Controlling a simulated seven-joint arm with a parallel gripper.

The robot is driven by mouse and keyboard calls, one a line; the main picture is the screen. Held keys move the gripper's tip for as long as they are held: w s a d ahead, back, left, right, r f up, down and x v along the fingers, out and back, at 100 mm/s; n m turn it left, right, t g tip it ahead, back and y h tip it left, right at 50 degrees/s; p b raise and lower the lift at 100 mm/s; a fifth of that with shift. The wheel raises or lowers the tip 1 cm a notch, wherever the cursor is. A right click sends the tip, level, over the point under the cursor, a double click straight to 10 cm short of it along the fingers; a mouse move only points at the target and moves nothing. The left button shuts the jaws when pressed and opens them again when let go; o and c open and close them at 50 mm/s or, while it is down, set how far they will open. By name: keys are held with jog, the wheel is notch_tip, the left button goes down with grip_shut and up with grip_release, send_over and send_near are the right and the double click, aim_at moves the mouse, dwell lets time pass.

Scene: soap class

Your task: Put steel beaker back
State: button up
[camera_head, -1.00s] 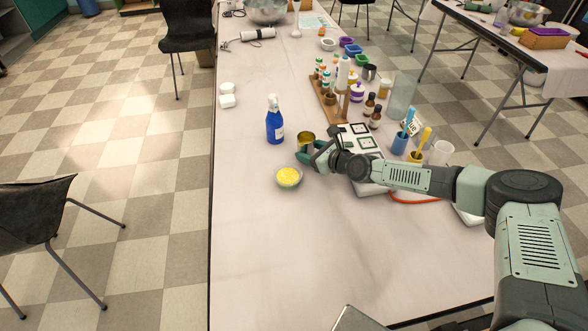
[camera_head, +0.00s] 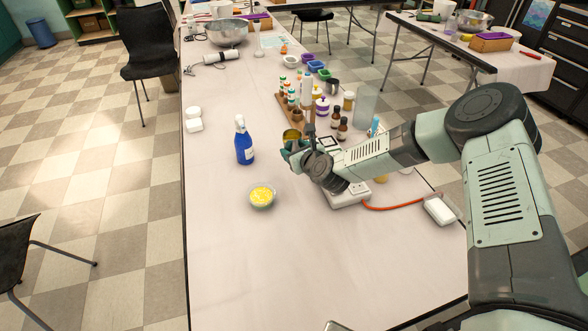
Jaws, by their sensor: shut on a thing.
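My gripper (camera_head: 290,147) is shut on a small metal beaker (camera_head: 291,135), upright with a yellowish inside. The fingers hide its lower part, and I cannot tell whether it touches anything below. They are over the middle of the table, right of the blue bottle and behind the glass bowl. A white hot plate (camera_head: 347,194) lies under my wrist, partly hidden by it. Another grey metal cup (camera_head: 332,87) stands farther back, beside the coloured dishes.
A glass bowl of yellow stuff (camera_head: 262,196) and a blue bottle (camera_head: 244,142) stand left of my gripper. A wooden rack of small bottles (camera_head: 290,98), brown bottles (camera_head: 342,130) and a clear tall container (camera_head: 365,104) stand behind. An orange cable (camera_head: 400,206) runs right. The front table (camera_head: 240,270) is clear.

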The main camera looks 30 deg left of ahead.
jog(key=shift+f, duration=3.5)
jog(key=shift+f, duration=0.15)
jog(key=o, duration=0.9)
jog(key=shift+c, duration=0.2)
jog(key=v, duration=1.2)
jog(key=shift+r, duration=0.25)
